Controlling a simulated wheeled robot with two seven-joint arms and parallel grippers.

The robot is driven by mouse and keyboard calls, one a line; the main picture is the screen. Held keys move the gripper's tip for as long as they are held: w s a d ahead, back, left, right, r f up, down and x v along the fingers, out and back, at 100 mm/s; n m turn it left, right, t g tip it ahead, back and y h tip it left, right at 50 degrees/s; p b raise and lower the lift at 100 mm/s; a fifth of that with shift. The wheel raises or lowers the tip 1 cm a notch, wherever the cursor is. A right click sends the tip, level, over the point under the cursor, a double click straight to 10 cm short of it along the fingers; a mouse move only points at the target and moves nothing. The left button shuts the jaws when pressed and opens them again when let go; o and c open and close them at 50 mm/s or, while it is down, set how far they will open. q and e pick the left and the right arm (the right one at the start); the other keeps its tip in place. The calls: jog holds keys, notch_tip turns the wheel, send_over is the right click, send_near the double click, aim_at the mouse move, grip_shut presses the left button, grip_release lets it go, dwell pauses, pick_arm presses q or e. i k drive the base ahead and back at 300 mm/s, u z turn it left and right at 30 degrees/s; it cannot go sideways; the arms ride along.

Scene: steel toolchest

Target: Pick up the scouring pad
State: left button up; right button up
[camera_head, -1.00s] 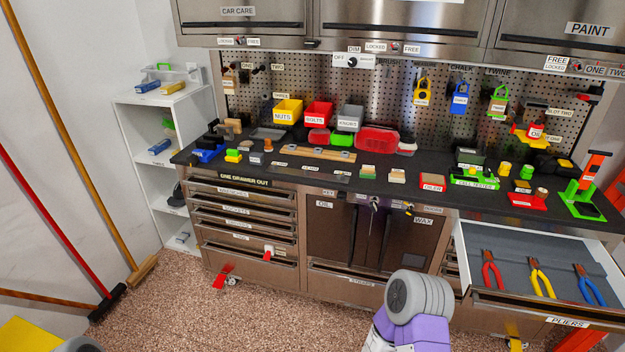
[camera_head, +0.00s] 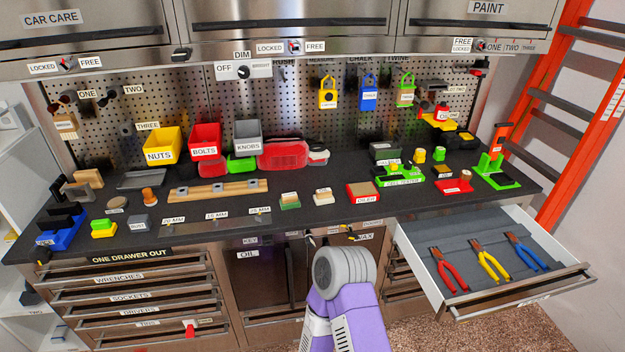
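I cannot tell for certain which item is the scouring pad. One candidate is a small green and yellow block (camera_head: 103,228) at the left front of the dark worktop (camera_head: 330,214). Another is a small green block with a pale top (camera_head: 289,201) near the middle of the worktop. Both lie flat with nothing touching them from above. A purple and grey link of my own arm rises at the bottom centre, below and in front of the worktop. Neither of my grippers shows in this view.
An open drawer (camera_head: 577,281) with red, yellow and blue pliers juts out at the right. A wooden strip (camera_head: 218,190) and small labelled items crowd the worktop. Nuts (camera_head: 162,146), bolts (camera_head: 205,142) and knobs (camera_head: 248,137) bins stand behind. Cabinets (camera_head: 290,20) hang above.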

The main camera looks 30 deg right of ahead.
aim_at(288, 201)
jog(key=z, duration=0.9)
jog(key=i, duration=0.9)
jog(key=z, duration=0.85)
